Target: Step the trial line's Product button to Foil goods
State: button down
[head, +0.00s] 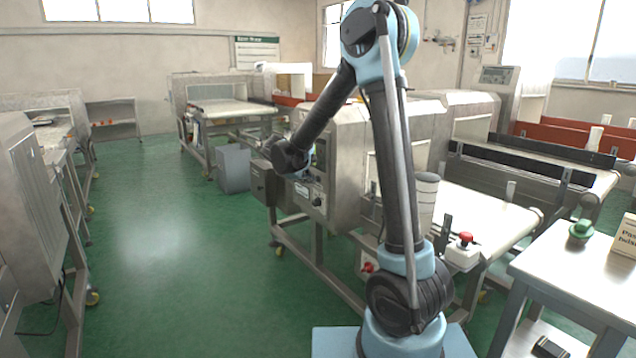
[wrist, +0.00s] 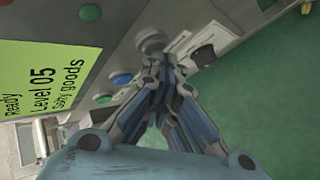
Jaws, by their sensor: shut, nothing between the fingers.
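The yellow-green display (wrist: 45,70) in the wrist view reads "Ready", "Level 05" and a goods line that looks like "Salty goods". I cannot read any button label, so I cannot tell which is Product. My gripper (wrist: 161,62) is shut and empty, its fingertips close to the larger grey button; contact cannot be told. In the head view my gripper (head: 304,174) is at the steel machine's control panel (head: 320,158), partly hidden by my arm.
A black knob (wrist: 203,56) sits on the panel near the fingertips. A red stop button (head: 465,238) stands on the conveyor's near side. A side table (head: 560,277) holds a green item and a box at right. Green floor is open to the left.

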jog(key=shift+s+a, duration=0.3)
jog(key=shift+a, duration=0.2)
jog(key=shift+s+a, duration=0.7)
jog(key=shift+a, duration=0.35)
jog(key=shift+s+a, duration=0.7)
jog(key=shift+a, duration=0.3)
